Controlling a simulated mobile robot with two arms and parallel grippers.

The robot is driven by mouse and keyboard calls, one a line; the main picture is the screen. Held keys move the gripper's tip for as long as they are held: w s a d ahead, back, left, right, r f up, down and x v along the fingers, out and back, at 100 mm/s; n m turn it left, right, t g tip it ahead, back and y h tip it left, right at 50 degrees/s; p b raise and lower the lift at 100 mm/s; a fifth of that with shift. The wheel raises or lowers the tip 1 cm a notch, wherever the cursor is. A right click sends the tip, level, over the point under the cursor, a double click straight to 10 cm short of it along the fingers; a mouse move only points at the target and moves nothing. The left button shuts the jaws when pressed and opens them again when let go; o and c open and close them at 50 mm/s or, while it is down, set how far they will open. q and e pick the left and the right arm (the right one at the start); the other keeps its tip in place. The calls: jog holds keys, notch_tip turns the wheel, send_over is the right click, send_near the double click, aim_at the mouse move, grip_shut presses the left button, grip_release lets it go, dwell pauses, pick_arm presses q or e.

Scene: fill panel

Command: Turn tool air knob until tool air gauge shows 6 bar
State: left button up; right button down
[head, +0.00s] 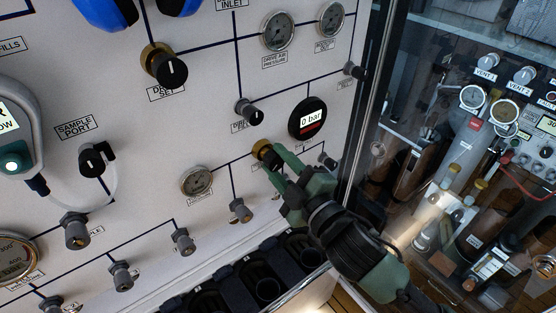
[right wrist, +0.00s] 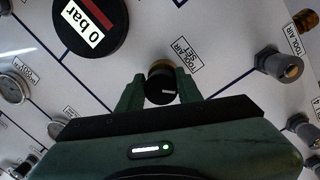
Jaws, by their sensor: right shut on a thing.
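The tool air knob (right wrist: 160,86) is a black knob with a white pointer mark and a brass collar; a "TOOL AIR SET" label is beside it in the right wrist view. In the head view its brass collar (head: 261,149) shows past my fingers. My right gripper (head: 273,159) is shut on the knob, one finger on each side, as the right wrist view (right wrist: 159,92) also shows. A round dark display (head: 307,119) above the knob reads 0 bar, with a red band; it also fills the top left of the wrist view (right wrist: 92,24). My left gripper is out of view.
A dial gauge (head: 197,181) is left of the knob, and a port fitting (head: 240,210) is below it. Another black knob (head: 249,112) is above left. A glass partition with a metal frame (head: 362,95) stands close right of the panel. Dark holders (head: 245,285) line the panel's foot.

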jog(key=c, duration=1)
grip_release()
jog(key=shift+o, duration=0.2)
jog(key=b+v, duration=0.2)
jog(key=v, duration=0.5)
jog(key=shift+s+d+b, duration=0.2)
jog(key=shift+s+b, duration=0.1)
jog(key=shift+s, duration=0.05)
jog(key=shift+f, duration=0.1)
dwell(0.8)
